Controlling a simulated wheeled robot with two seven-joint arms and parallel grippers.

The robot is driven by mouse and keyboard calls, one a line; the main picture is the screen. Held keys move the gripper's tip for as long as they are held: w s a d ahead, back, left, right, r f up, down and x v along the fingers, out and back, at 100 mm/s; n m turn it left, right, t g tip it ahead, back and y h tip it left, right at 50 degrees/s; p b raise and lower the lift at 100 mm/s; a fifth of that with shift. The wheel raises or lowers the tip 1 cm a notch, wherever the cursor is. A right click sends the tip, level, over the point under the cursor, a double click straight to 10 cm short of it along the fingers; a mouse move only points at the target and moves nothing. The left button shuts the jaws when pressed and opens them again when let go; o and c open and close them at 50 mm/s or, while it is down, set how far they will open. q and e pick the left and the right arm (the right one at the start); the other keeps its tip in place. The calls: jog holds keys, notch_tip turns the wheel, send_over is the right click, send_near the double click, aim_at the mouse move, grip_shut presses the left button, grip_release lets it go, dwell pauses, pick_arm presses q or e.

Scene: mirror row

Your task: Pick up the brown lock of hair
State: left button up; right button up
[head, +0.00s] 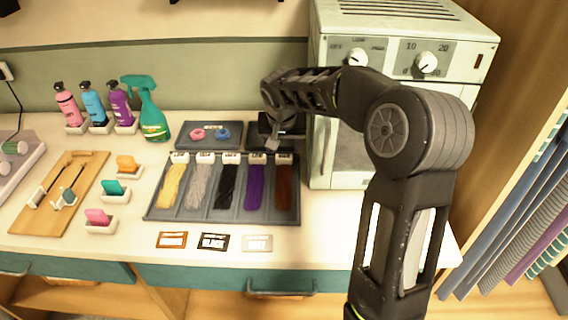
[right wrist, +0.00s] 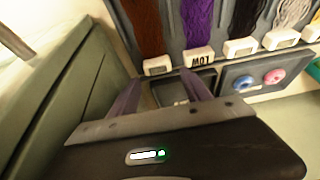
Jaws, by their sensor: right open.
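The brown lock of hair (head: 283,188) lies in the rightmost compartment of a grey divided tray (head: 222,216), with a white label block at its far end. In the right wrist view the brown lock (right wrist: 142,24) shows beyond the fingers, at the upper left. My right gripper (head: 272,144) is open and empty, just behind the far end of the tray, near the brown and purple locks' label blocks. Its two fingers also show in the right wrist view (right wrist: 162,88), apart, with a dark box between them. My left gripper is not in view.
Yellow, grey, black and purple (head: 255,187) locks fill the other compartments. A white cabinet with knobs (head: 400,45) stands close on the right. A dark tray with pink and blue rings (head: 210,133) lies behind. Labelled cards (head: 214,242) lie in front. Bottles (head: 95,102) stand left.

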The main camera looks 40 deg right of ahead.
aim_at(284, 155)
jog(key=p+x, duration=0.1)
jog(key=x, duration=0.3)
jog(key=shift+d, duration=0.2)
jog(key=shift+w+d+f, duration=0.1)
jog(key=shift+w+f, duration=0.1)
jog(key=shift+f, duration=0.3)
jog(key=shift+c, duration=0.4)
jog(key=c, duration=1.1)
jog(key=shift+r, duration=0.15)
